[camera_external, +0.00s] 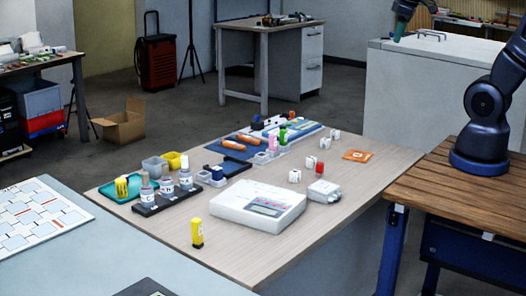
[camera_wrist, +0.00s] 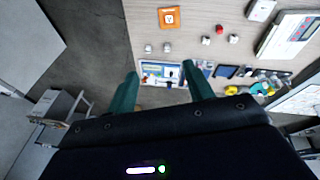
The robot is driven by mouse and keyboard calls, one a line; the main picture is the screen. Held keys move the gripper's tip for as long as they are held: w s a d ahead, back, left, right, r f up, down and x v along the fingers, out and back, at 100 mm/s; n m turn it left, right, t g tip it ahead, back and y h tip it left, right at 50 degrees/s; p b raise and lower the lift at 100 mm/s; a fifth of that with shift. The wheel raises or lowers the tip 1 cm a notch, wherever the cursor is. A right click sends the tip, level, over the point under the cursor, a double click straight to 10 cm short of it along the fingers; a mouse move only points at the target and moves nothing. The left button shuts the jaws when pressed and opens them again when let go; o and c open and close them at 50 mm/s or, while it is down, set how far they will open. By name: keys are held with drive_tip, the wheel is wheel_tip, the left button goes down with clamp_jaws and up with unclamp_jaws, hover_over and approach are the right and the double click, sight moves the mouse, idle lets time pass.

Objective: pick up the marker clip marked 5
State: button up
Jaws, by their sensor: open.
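Several small white clips with dark marks sit on the wooden table, among them one near the back (camera_external: 336,134), one in the middle (camera_external: 309,162) and one nearer the front (camera_external: 295,176). In the wrist view, white clips show at the left (camera_wrist: 148,48), beside it (camera_wrist: 167,47), and further right (camera_wrist: 234,39). Their marks are too small to read, so I cannot tell which is 5. My gripper (camera_wrist: 160,70) is open and empty, its green fingers apart. In the external view it (camera_external: 398,30) hangs at the top right, high and away from the clips.
A small red object (camera_external: 320,168) stands among the clips. An orange card (camera_external: 358,155), white box (camera_external: 323,191) and white instrument (camera_external: 258,206) lie nearby. A blue mat (camera_external: 240,145) with tools and bottles in a black rack (camera_external: 150,209) fill the left. Bare wood surrounds the clips.

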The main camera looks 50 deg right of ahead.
drive_tip(key=w+f+n+g+h, duration=0.15)
drive_tip(key=w+f+n, duration=0.35)
drive_tip(key=w, duration=0.6)
drive_tip(key=n+g+h, duration=0.2)
drive_tip(key=n, duration=0.8)
hover_over(325, 139)
drive_tip(key=a, duration=0.3)
wheel_tip(325, 139, down, 33)
drive_tip(key=shift+s+a+f, duration=0.1)
drive_tip(key=shift+a+f, duration=0.05)
drive_tip(key=shift+d+x, duration=0.15)
drive_tip(key=shift+x, duration=1.3)
drive_tip(key=shift+d+x, duration=0.15)
drive_tip(key=shift+x, duration=1.25)
drive_tip(key=c, duration=1.1)
